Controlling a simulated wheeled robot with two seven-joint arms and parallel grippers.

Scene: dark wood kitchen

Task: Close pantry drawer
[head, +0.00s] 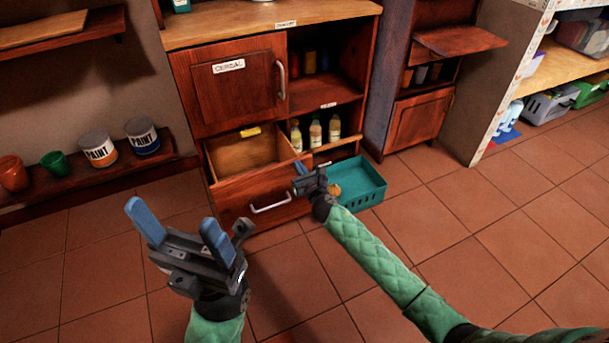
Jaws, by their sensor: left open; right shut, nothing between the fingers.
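The pantry drawer (246,192) is a reddish wood drawer at the bottom left of the cabinet. It is pulled out, and its pale inside shows. A metal handle (271,204) is on its front. My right gripper (301,174) is shut and empty at the right end of the drawer front, near its top edge; I cannot tell whether it touches. My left gripper (181,222) is open and empty, in front of the drawer and to its left, with blue fingertips pointing up.
A teal basket (364,186) stands on the floor right of the drawer. Several bottles (315,132) stand on the cabinet shelf. Paint cans (98,149) and pots sit on a low shelf at left. The tiled floor at right is clear.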

